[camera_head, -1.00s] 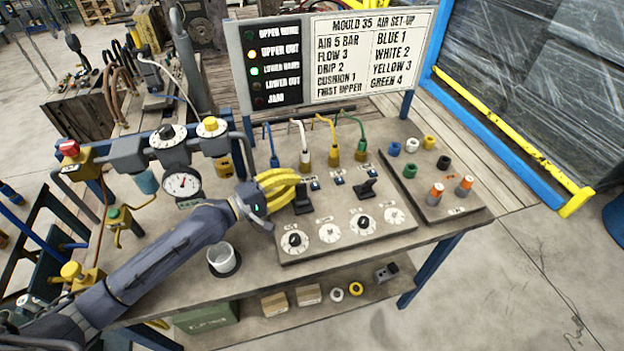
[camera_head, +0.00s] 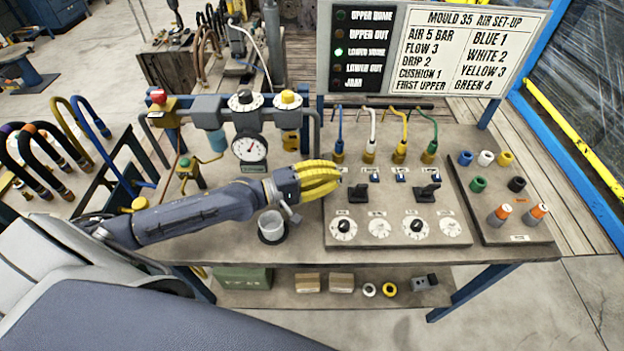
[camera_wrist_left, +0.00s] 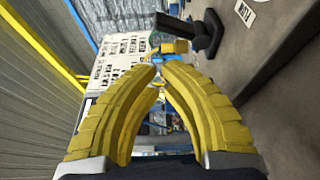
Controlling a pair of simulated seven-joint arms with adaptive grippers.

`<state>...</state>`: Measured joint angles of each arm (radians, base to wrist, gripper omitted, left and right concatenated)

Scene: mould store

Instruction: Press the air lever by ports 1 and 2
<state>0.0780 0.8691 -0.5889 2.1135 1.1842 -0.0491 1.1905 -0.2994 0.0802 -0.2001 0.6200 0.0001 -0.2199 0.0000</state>
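The black lever by ports 1 and 2 (camera_head: 358,194) stands on the grey panel (camera_head: 335,235), below the blue hose (camera_head: 339,148) and white hose (camera_head: 371,145). My left gripper (camera_head: 338,178) is just left of this lever, yellow fingertips drawn together and nothing seen between them. Whether it touches the lever is unclear in the head view. In the left wrist view the fingertips (camera_wrist_left: 159,64) meet or nearly meet, and a black lever (camera_wrist_left: 205,36) shows beyond them to the right, apart from them. A second black lever (camera_head: 428,192) stands further right. My right gripper is not in view.
A lamp board (camera_head: 353,55) has LOWER HOME lit green. Several dials sit in front of the levers. A metal cup (camera_head: 271,226) stands under my left wrist. A gauge and regulator (camera_head: 249,147) are behind my arm. Loose fittings stand on the right board (camera_head: 490,237).

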